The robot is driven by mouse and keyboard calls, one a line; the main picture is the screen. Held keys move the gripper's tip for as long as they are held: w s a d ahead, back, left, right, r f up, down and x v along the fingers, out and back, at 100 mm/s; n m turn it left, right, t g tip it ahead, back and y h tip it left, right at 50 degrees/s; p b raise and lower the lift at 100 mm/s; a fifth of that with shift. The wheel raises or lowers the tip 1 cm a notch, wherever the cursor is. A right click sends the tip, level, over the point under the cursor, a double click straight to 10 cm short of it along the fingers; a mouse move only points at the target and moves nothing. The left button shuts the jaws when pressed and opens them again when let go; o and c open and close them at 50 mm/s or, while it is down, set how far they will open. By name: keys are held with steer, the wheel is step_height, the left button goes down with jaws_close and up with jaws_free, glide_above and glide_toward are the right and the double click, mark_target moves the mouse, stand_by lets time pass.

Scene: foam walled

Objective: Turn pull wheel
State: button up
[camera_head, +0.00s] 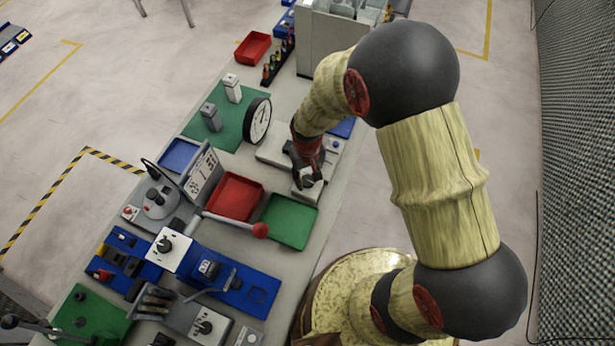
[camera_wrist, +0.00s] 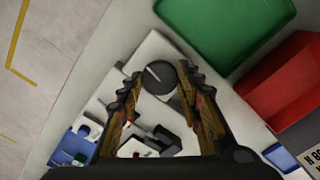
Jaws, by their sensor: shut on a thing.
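The wheel (camera_wrist: 163,70) is a small dark round knob with a pale line across its face, mounted on a light block (camera_wrist: 147,48) in the wrist view. My gripper (camera_wrist: 159,80) has one fingertip on each side of the knob and is shut on it. In the head view my gripper (camera_head: 306,172) points down at the near right part of the bench, over the light block (camera_head: 305,192). The wheel itself is mostly hidden there by the fingers.
A green tray (camera_head: 290,220) and a red tray (camera_head: 235,196) lie beside the block. A lever with a red ball (camera_head: 260,230) sticks out nearby. A round dial (camera_head: 257,121) stands behind to the left. The bench (camera_head: 335,190) ends close on the right, with open floor beyond.

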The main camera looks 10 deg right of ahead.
mark_target(307, 180)
steer(key=m, duration=0.5)
steer(key=shift+m, duration=0.3)
steer(key=m, duration=0.5)
steer(key=shift+m, duration=0.3)
steer(key=o, duration=1.2)
steer(key=shift+c, duration=0.2)
step_height(307, 180, up, 12)
stand_by(0.4)
